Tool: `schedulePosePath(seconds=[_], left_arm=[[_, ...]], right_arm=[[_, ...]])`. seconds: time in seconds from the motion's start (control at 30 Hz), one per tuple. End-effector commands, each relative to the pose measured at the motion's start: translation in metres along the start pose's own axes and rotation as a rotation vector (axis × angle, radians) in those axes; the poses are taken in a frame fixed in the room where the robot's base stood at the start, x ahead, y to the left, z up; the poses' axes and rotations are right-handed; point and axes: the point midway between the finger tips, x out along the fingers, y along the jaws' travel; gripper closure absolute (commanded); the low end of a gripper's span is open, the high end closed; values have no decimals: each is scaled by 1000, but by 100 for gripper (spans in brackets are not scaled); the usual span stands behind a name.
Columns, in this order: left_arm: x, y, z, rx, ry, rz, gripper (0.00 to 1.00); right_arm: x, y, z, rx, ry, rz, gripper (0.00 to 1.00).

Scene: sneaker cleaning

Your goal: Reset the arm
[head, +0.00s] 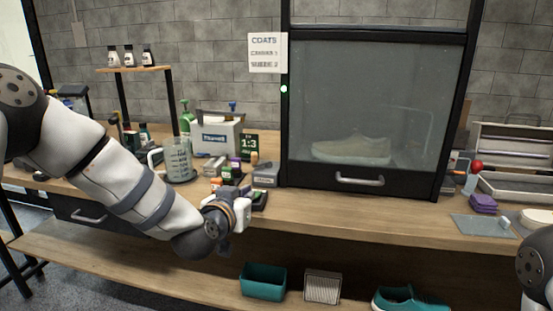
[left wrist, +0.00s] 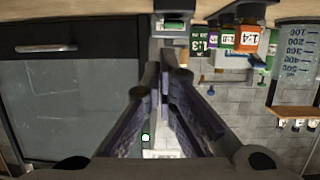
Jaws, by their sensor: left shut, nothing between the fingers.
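My left arm reaches in from the left in the head view. Its gripper (head: 232,202) is in front of the bench's front edge, near the small bottles and left of the cabinet. In the left wrist view, the left gripper (left wrist: 167,55) has its fingers together with nothing between them. The arm and wrist partly hide the gripper in the head view. Only a joint of my right arm shows at the right edge; its gripper is out of view.
A glass-fronted cabinet (head: 376,95) holds a pale sneaker (head: 352,150). A measuring jug (head: 179,160) and several small bottles stand on the wooden bench (head: 340,207). A teal bin (head: 263,282) and a teal sneaker (head: 408,300) sit on the lower shelf. The bench front before the cabinet is clear.

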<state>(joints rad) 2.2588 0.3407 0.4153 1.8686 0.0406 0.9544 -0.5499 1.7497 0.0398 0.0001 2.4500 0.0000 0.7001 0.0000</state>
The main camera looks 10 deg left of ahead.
Motion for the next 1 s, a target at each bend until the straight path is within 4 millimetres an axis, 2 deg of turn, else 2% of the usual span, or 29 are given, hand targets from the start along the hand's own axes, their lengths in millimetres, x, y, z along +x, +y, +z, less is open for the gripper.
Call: schedulePosePath(seconds=[0.03, 0.07, 0.1, 0.17, 0.2, 0.27, 0.3, 0.37, 0.4, 0.43, 0.5, 0.6, 0.7, 0.8, 1.0], left_arm=[[-8, 7, 46, 1, -97, 24, 100], [-17, 11, 76, -2, -161, 38, 100], [-30, 15, 114, -8, -249, 54, 100], [-56, 19, 169, -19, -381, 71, 100], [-77, 20, 203, -27, -472, 78, 100], [-113, 20, 252, -40, -609, 83, 100], [-140, 19, 282, -48, -702, 81, 100], [-185, 16, 322, -60, -845, 71, 100], [-217, 12, 344, -67, -938, 59, 100], [-241, 8, 359, -71, -1006, 49, 100], [-294, 1, 385, -80, -1151, 18, 100], [-355, -10, 404, -87, -1310, -30, 100], [-390, -18, 410, -89, -1399, -64, 100], [-403, -20, 412, -91, -1431, -77, 100], [-402, -20, 412, -92, -1430, -77, 100]], right_arm=[[1, 0, 1, 0, -3, 0, 100], [1, 0, 1, 0, -3, 0, 100], [1, 0, 1, 0, -3, 0, 100], [1, 0, 1, 0, -3, 0, 100], [1, 0, 1, 0, -3, 0, 100], [1, 0, 1, 0, -3, 0, 100], [1, 0, 1, 0, -3, 0, 100], [1, 0, 0, 0, -2, 0, 100], [1, 0, 0, 0, -2, 0, 100], [1, 0, 0, 0, -2, 0, 100], [0, 0, 0, 0, -2, 0, 100], [0, 0, 0, 0, -2, 0, 100], [0, 0, 0, 0, -2, 0, 100], [0, 0, 0, 0, -1, 0, 100], [0, 0, 0, 0, -2, 0, 100]])
